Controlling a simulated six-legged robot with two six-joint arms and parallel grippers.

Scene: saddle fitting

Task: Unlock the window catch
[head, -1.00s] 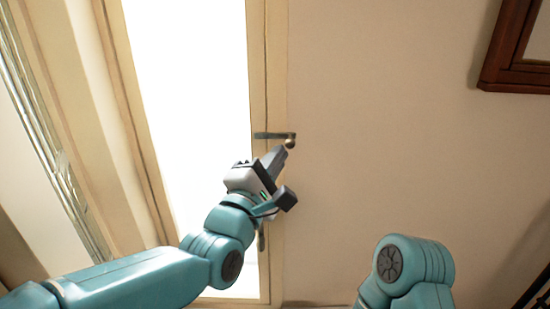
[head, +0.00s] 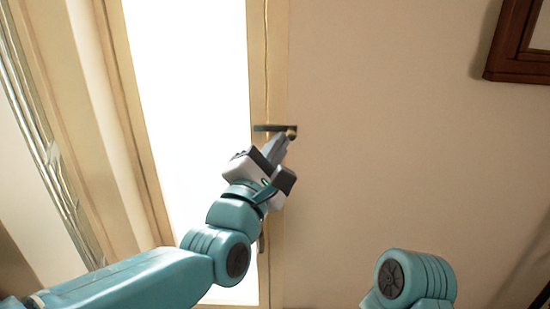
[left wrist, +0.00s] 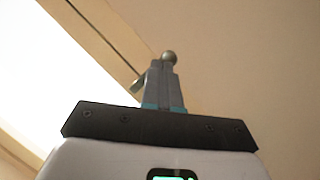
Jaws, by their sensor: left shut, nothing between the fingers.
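The window catch (head: 268,128) is a dark bar lying level across the cream window frame, with a small round brass knob (head: 291,133) at its right end. My left gripper (head: 284,139) is shut and empty, with its tips right at the knob end, just below the bar. In the left wrist view the knob (left wrist: 169,57) shows just beyond the closed fingertips (left wrist: 163,66); I cannot tell whether they touch. Part of the catch (left wrist: 138,84) shows left of the fingers there. My right gripper is out of view; only my right arm's link shows.
The bright window pane (head: 190,110) fills the left, inside its cream frame (head: 268,60). A second handle (head: 261,244) sits lower on the frame, partly behind my left arm. A dark wooden picture frame (head: 500,68) hangs at upper right. The wall between is clear.

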